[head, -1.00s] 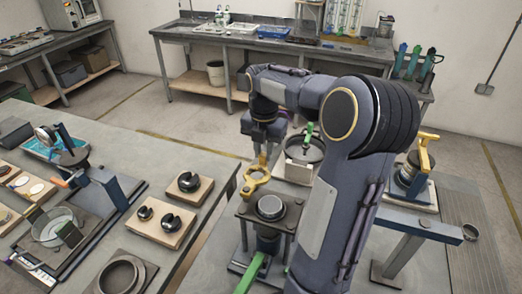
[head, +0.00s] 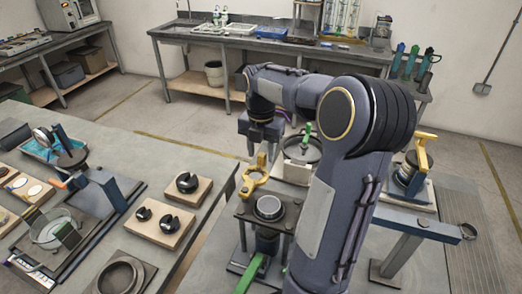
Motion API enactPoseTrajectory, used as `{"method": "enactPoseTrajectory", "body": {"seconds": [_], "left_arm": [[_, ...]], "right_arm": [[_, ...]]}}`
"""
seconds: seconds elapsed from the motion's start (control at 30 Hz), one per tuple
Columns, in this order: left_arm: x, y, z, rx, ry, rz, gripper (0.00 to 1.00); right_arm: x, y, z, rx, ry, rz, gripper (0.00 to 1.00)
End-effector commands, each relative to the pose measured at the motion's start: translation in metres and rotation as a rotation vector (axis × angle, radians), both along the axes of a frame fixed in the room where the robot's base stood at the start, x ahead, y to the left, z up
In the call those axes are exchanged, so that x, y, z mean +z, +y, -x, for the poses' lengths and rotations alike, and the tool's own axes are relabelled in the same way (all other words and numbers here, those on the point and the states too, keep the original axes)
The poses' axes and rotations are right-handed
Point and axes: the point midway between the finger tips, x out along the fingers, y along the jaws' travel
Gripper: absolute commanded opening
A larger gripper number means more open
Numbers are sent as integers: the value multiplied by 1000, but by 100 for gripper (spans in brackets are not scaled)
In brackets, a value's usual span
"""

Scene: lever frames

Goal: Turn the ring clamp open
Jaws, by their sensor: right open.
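A yellow ring clamp (head: 254,183) with a short handle sits at the back left corner of a dark square fixture plate (head: 243,209). The plate carries a round dark cup with a grey top (head: 268,207), and the ring lies beside the cup, not around it. A green lever (head: 252,274) sticks out below the plate. My right gripper (head: 262,148) hangs just behind and above the yellow handle, open; its fingertips are small and dark, and I cannot tell whether they touch it. My left gripper is not in view.
A pot with a green handle (head: 302,148) stands just right of my gripper. A yellow-handled device (head: 422,150) and a blue beam (head: 412,222) are at right.

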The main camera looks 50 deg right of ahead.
Motion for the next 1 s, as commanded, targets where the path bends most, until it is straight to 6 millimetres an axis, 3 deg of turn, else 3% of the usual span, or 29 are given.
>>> {"method": "enactPoseTrajectory", "body": {"seconds": [0.5,1.0], "left_arm": [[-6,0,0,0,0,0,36],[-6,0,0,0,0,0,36]], "right_arm": [[72,0,-1,2,-4,2,42],[77,0,0,2,-2,0,42]]}}
